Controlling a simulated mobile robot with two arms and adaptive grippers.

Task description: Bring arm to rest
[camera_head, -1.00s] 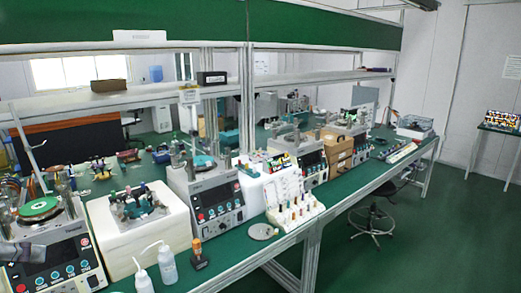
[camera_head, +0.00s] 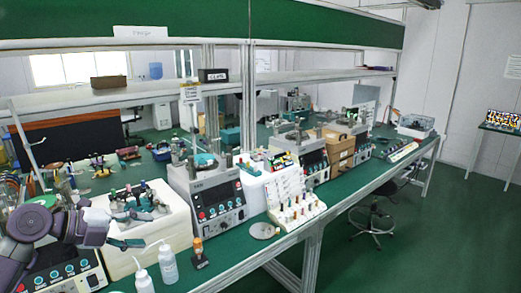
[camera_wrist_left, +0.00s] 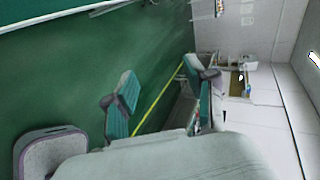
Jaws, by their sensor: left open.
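My left arm comes in from the lower left in the head view. Its gripper (camera_head: 142,230) is open, in front of the white block with small parts on top (camera_head: 170,232). In the left wrist view the two teal-padded fingers of this gripper (camera_wrist_left: 160,80) stand apart with nothing between them. I cannot tell whether the gripper touches the block. My right gripper is not in view.
Two white squeeze bottles (camera_head: 168,262) and a small orange-topped item (camera_head: 198,252) stand near the front edge of the green bench (camera_head: 235,257). A lapping machine (camera_head: 215,200) and a white rack (camera_head: 297,200) stand further right. A stool (camera_head: 372,218) stands on the open floor.

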